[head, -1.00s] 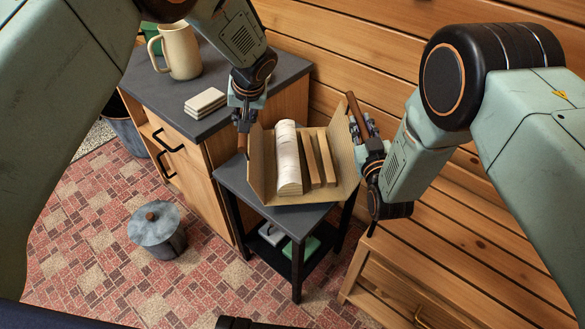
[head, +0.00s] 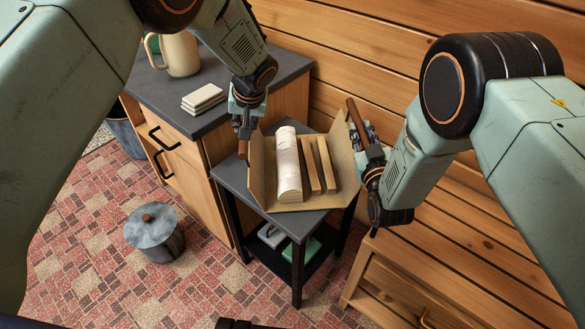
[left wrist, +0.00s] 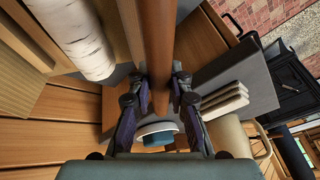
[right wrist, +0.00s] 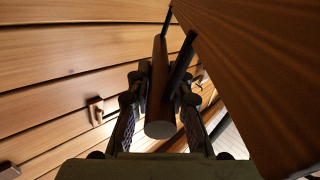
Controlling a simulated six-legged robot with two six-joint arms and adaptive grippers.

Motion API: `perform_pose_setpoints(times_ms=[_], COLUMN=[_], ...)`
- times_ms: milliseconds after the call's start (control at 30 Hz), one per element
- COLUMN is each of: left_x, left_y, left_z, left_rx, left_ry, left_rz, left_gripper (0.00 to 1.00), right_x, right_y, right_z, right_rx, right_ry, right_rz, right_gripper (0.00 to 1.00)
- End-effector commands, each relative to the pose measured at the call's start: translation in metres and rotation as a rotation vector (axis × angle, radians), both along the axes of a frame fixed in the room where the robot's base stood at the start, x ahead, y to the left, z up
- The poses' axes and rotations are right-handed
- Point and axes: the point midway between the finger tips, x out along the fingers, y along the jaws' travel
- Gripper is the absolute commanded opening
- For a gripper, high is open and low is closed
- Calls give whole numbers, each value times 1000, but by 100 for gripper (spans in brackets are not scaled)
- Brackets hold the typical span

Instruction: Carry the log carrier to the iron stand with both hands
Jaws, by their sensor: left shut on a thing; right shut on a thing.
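The log carrier (head: 262,190), a tan open sling with a brown rod handle on each side, is over the top of a small dark stand (head: 240,185) with black legs. It holds a white birch log (head: 288,165) and two split pieces (head: 318,165). I cannot tell whether its underside touches the stand. My left gripper (head: 243,140) is shut on the left handle, seen as a brown rod (left wrist: 160,50) in the left wrist view. My right gripper (head: 362,150) is shut on the right handle, whose end (right wrist: 160,128) shows in the right wrist view.
A cabinet with a grey top (head: 180,110) stands left of the stand, bearing a cream jug (head: 180,54) and stacked pale slabs (head: 203,98). A lidded grey pail (head: 153,232) is on the brick floor. A wooden bench (head: 400,275) is at right, the plank wall behind.

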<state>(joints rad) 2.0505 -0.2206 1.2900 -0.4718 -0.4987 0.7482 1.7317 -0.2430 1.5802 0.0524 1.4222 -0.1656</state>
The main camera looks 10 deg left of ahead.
Motion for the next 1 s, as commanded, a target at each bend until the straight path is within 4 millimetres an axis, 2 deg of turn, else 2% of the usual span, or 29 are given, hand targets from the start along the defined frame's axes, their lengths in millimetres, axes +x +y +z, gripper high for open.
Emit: perform_pose_setpoints(times_ms=[167, 200, 433, 767, 1000], left_x=[0, -1, 0, 0, -11], left_y=[1, 1, 1, 0, -8], left_z=[-7, -7, -6, -4, 27], left_rx=[1, 1, 1, 0, 2], left_ry=[-1, 2, 1, -1, -3], left_rz=[1, 1, 1, 0, -1], left_gripper=[0, 21, 41, 42, 42], right_x=[1, 0, 0, 0, 0], right_y=[-2, -2, -1, 0, 0], right_z=[-6, -7, -6, -6, -6], right_rx=[1, 1, 0, 0, 0], right_ry=[-5, 0, 0, 0, 0], right_rz=[-5, -5, -2, -1, 0], right_gripper=[0, 22, 42, 43, 43])
